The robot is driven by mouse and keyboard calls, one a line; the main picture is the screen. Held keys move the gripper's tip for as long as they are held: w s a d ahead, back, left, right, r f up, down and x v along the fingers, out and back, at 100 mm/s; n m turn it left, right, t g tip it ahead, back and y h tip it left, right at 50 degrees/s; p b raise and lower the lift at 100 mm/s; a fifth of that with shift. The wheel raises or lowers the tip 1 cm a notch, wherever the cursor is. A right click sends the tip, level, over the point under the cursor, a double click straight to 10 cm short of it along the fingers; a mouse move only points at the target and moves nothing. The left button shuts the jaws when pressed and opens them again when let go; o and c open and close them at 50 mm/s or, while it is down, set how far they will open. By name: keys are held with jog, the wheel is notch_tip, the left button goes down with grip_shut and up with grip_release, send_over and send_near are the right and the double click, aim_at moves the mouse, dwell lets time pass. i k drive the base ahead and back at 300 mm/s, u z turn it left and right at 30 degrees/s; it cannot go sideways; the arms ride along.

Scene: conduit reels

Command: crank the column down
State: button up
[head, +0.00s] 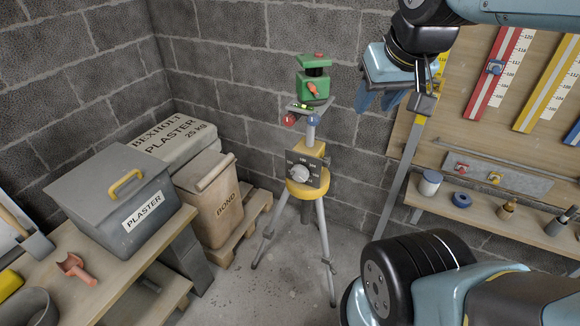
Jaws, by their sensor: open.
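A tripod (322,232) with a yellow head stands on the floor in front of the block wall. A grey column (311,131) rises from its yellow top and carries a small plate with a red knob (289,120) and a blue knob (313,121). A dark square dial plate with a pale round knob (300,174) faces me on the tripod head. No crank handle can be made out. My gripper (384,100) is open and empty, up and to the right of the tripod, apart from it.
A grey plaster box (118,200) with a yellow handle stands on a wooden bench at left. A bond sack (212,205) sits on a pallet beside the tripod. A shelf (500,218) with small jars and a ruler board (455,140) are at right. My arm fills the lower right.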

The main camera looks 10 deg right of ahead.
aim_at(300, 173)
jog(key=u, duration=0.5)
jog(key=k, duration=1.5)
jog(key=z, duration=0.5)
jog(key=i, duration=1.5)
